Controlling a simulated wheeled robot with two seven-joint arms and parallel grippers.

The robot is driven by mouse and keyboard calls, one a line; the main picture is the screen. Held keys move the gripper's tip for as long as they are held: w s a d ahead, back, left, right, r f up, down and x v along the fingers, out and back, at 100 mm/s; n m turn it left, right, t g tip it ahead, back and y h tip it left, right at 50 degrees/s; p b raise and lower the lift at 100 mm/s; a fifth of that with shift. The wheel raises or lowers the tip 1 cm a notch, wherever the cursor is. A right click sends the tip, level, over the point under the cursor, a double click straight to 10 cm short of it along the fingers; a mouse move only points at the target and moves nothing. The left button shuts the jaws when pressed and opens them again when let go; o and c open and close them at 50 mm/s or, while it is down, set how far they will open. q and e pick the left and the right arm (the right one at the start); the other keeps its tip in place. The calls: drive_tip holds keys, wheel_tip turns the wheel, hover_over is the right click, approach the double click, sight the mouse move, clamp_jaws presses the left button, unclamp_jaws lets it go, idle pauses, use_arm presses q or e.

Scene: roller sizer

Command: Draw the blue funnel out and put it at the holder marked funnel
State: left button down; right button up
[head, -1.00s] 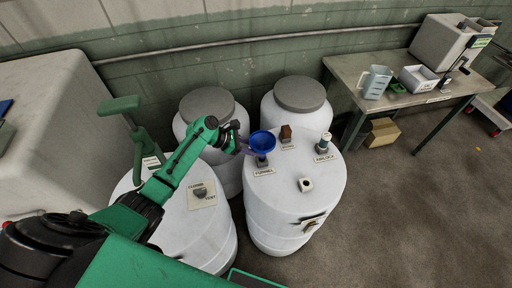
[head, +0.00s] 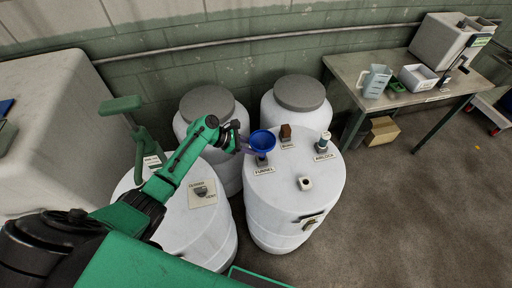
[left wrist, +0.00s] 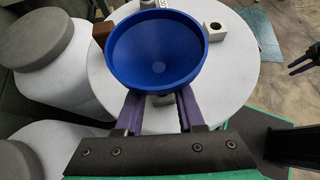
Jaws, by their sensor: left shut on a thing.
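The blue funnel (head: 263,142) is upright over a small grey holder (head: 262,161) on the white drum lid, behind the label FUNNEL (head: 264,170). Whether it rests in the holder or is held just above it, I cannot tell. My left gripper (head: 244,147) reaches in from the left and is shut on the funnel at its near side. In the left wrist view the funnel's wide bowl (left wrist: 156,50) hides its stem and most of the holder. My right gripper (left wrist: 291,68) shows at the right edge of that view, its fingers apart and empty.
On the same lid stand a brown block (head: 286,132), a white-topped airlock piece (head: 324,138) and a white square block with a hole (head: 305,184). Grey-lidded drums (head: 300,93) stand behind. A bench (head: 350,68) is at the right, with open floor before it.

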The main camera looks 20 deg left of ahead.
use_arm(q)
drive_tip(key=shift+r+p, duration=0.1)
drive_tip(key=shift+p, duration=0.35)
drive_tip(key=shift+f+b, duration=1.15)
drive_tip(key=shift+f, duration=0.65)
drive_tip(key=shift+c, duration=2.2)
unclamp_jaws()
drive_tip(key=shift+a, duration=0.1)
drive_tip(key=b+v, duration=0.1)
drive_tip(key=v, duration=1.3)
drive_tip(key=shift+r, duration=0.2)
